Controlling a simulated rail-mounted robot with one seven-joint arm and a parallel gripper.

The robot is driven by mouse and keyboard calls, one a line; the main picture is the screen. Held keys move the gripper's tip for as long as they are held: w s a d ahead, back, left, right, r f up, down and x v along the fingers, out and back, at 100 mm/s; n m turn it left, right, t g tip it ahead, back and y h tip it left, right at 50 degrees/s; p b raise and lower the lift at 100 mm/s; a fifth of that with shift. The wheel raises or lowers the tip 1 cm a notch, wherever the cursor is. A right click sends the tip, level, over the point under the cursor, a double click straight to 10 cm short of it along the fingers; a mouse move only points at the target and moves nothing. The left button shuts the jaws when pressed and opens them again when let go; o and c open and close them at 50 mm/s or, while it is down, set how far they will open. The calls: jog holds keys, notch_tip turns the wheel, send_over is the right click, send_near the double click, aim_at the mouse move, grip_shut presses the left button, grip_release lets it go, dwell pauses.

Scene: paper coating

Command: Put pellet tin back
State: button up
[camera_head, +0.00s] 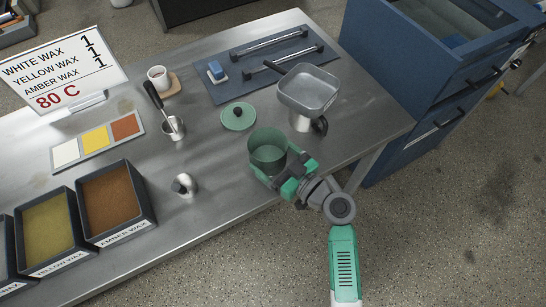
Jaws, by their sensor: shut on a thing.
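The pellet tin (267,151) is a green, open-topped round can near the front edge of the metal table. My gripper (276,174) is shut on it from the front right. The tin looks upright. I cannot tell whether its base touches the table. A green round lid (238,116) with a dark knob lies flat on the table just behind and left of the tin. The inside bottom of the tin is not clearly visible.
A grey square pan (309,88) sits on a metal pot right of the tin. A small metal weight (183,185) stands left. A cup with a dark-handled tool (172,127), wax bins (117,200) and a blue mat (262,66) with bars surround the clear table middle.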

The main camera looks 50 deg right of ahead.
jog(key=shift+r, duration=0.1)
jog(key=o, duration=1)
jog(key=shift+r, duration=0.15)
jog(key=s, duration=1.2)
jog(key=shift+a+r+p, duration=0.1)
jog(key=shift+r+p, duration=0.1)
jog(key=shift+p, duration=0.2)
